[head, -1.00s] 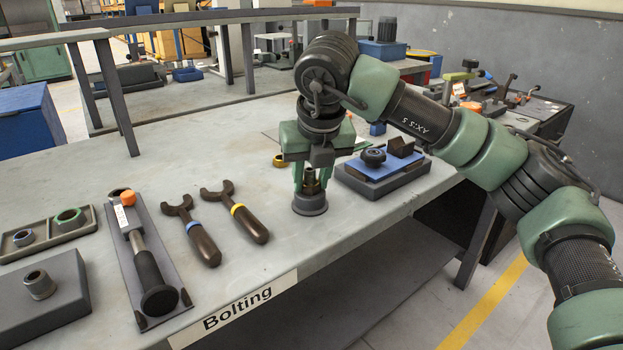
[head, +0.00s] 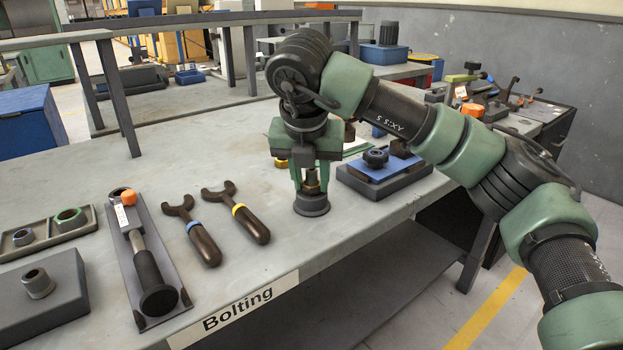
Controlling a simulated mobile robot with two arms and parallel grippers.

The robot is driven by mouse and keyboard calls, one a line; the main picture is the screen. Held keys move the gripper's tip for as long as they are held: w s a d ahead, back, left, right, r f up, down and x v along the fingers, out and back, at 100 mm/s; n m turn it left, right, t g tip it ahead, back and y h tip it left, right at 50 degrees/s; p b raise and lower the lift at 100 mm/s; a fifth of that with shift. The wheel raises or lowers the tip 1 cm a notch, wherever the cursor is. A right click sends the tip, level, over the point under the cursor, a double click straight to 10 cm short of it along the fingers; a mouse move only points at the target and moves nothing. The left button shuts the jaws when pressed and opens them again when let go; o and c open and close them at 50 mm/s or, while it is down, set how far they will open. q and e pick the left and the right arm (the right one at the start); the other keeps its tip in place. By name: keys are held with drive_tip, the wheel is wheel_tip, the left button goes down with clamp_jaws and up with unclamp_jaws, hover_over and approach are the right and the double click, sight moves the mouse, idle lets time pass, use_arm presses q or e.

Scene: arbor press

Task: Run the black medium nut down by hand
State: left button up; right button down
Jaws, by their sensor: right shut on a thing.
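My right gripper (head: 311,184) points straight down over a round dark base (head: 311,206) near the front edge of the bench. Its green fingers are shut on a small dark, brassy piece standing above this base. This seems to be the black medium nut on its stud, but the fingers and the small size hide where nut and stud part. How far down the nut sits cannot be told. My left gripper is not in view.
Further left are an orange-marked tool on a board (head: 170,272), a nut tray (head: 48,238) and a grey block (head: 75,295). A blue-topped block (head: 384,180) stands close right.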

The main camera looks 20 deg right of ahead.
drive_tip(key=shift+m, duration=0.4)
drive_tip(key=c, duration=0.9)
unclamp_jaws()
